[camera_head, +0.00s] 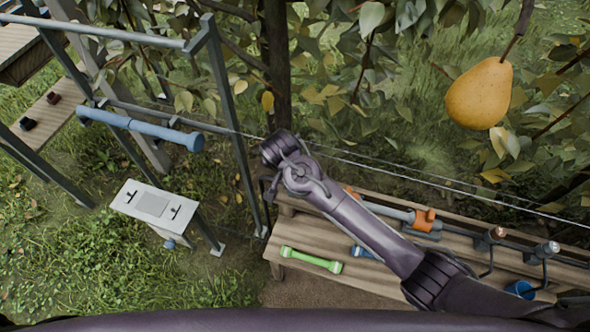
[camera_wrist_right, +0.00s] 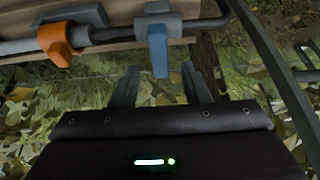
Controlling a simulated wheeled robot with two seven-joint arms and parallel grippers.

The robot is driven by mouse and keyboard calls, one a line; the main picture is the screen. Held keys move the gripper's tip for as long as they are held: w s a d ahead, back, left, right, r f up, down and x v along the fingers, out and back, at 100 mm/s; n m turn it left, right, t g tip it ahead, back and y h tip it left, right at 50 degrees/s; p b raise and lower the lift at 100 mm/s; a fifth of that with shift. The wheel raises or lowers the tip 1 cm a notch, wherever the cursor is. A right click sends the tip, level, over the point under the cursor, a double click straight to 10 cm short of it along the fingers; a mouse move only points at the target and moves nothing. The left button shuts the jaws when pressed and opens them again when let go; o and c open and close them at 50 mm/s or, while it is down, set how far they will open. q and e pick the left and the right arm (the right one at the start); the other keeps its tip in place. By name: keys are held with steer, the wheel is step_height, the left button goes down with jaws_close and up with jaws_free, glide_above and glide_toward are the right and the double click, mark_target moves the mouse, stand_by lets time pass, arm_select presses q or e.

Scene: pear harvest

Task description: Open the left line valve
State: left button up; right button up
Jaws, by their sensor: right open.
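A pale box (camera_head: 155,207) stands in the grass at left, with a dark T-shaped handle on its left (camera_head: 130,196) and another on its right (camera_head: 176,212). I cannot tell for sure which part is the left line valve. My right arm reaches in from the lower right, its wrist near the trunk; its fingers are mostly hidden there. In the right wrist view my right gripper (camera_wrist_right: 160,68) is open. A blue tab (camera_wrist_right: 157,50) hangs from a grey fitting and shows between the fingertips; contact is unclear. An orange fitting (camera_wrist_right: 55,40) sits on a grey pipe to its left. My left gripper is not in view.
A wooden bench (camera_head: 312,237) at right carries a green bar (camera_head: 311,260), pipes with an orange clamp (camera_head: 425,219) and a blue cup (camera_head: 520,289). A metal frame with a blue bar (camera_head: 140,127) stands at left. A pear (camera_head: 480,93) hangs upper right. Thin wires cross the middle.

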steer(key=shift+x, duration=1.95)
jaws_close()
